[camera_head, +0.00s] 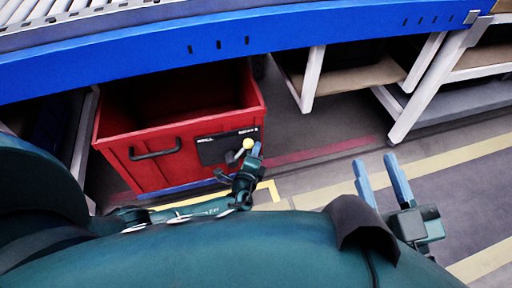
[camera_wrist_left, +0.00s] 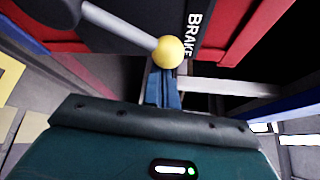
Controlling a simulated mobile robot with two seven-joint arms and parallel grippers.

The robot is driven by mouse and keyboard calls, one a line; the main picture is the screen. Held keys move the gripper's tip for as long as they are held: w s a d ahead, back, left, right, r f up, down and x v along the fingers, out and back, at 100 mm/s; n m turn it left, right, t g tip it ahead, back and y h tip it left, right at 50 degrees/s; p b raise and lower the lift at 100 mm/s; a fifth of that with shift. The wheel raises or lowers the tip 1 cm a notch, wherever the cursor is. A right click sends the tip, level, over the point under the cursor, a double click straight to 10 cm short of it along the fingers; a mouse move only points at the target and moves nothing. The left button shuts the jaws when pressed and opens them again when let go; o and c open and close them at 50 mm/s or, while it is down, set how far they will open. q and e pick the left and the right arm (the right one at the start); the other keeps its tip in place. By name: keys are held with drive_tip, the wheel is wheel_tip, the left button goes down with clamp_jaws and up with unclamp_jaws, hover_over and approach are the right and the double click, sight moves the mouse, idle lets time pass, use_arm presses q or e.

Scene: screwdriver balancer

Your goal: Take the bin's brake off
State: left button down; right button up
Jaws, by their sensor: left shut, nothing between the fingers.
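The red bin (camera_head: 150,165) stands under the blue-edged conveyor in the head view. Its front has a black panel (camera_head: 212,150) with white lettering; the left wrist view reads BRAKE on the panel (camera_wrist_left: 205,30). A grey brake lever (camera_wrist_left: 120,27) ends in a yellow ball knob (camera_wrist_left: 168,52), and the knob also shows in the head view (camera_head: 248,144). My left gripper (camera_head: 256,150) is shut and empty, its blue fingertips (camera_wrist_left: 163,75) right by the knob; I cannot tell whether they touch. My right gripper (camera_head: 375,158) is open and empty, away to the right.
The blue conveyor beam (camera_head: 290,30) runs above the bin. White support legs (camera_head: 425,90) and shelves (camera_head: 350,78) stand to the right. The bin has a black handle (camera_head: 155,150) on its front. Yellow floor lines (camera_head: 420,170) cross the open grey floor at right.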

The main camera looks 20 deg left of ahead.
idle(0.4)
use_arm(q)
drive_tip(key=shift+s+a+r, duration=0.15)
drive_tip(key=shift+a+r, duration=0.1)
